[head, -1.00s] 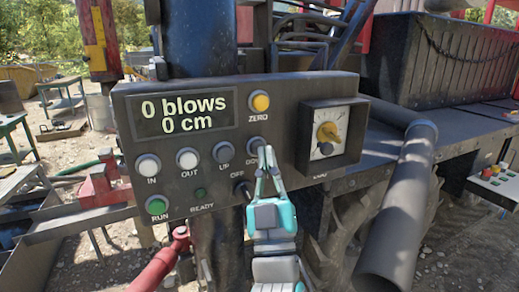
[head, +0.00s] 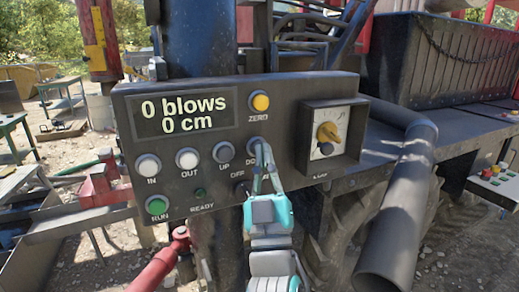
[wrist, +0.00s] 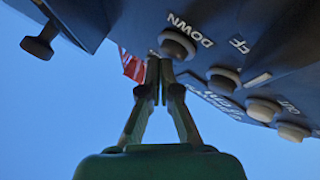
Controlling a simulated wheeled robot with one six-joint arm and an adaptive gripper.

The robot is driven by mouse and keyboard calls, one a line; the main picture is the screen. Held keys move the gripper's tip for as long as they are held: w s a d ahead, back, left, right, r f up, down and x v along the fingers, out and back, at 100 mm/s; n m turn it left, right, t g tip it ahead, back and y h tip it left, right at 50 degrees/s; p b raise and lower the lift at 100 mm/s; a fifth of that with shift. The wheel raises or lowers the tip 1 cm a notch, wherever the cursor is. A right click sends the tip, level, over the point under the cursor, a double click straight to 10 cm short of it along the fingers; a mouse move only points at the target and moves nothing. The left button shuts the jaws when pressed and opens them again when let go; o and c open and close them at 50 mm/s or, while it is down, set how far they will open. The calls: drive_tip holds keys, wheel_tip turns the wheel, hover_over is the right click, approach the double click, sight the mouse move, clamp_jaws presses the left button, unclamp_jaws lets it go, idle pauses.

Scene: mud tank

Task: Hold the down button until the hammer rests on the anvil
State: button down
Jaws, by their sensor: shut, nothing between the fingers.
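The grey DOWN button (head: 256,144) is on the dark control panel (head: 285,90), right of the UP button (head: 223,152). My gripper (head: 258,160) is shut and empty, its fingertips at the DOWN button and partly covering it and its label. In the wrist view the DOWN button (wrist: 177,46) shows just above and right of the fingertips (wrist: 158,66). They look very close; I cannot tell whether they touch or press it. The display (head: 186,114) reads 0 blows and 0 cm. I cannot make out the hammer or the anvil for certain.
A thick grey pipe (head: 400,205) stands at right. A red mast (head: 98,40) rises at upper left.

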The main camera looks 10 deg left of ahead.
drive_tip(key=shift+w+a, duration=0.25)
drive_tip(key=shift+w, duration=0.05)
idle(1.5)
drive_tip(key=shift+s+d, duration=0.1)
idle(2.1)
drive_tip(key=shift+s+d, duration=0.45)
drive_tip(key=shift+s, duration=0.25)
drive_tip(key=s+d, duration=0.1)
drive_tip(key=s, duration=0.1)
drive_tip(key=s+d, duration=0.2)
drive_tip(key=shift+s, duration=0.1)
idle(0.4)
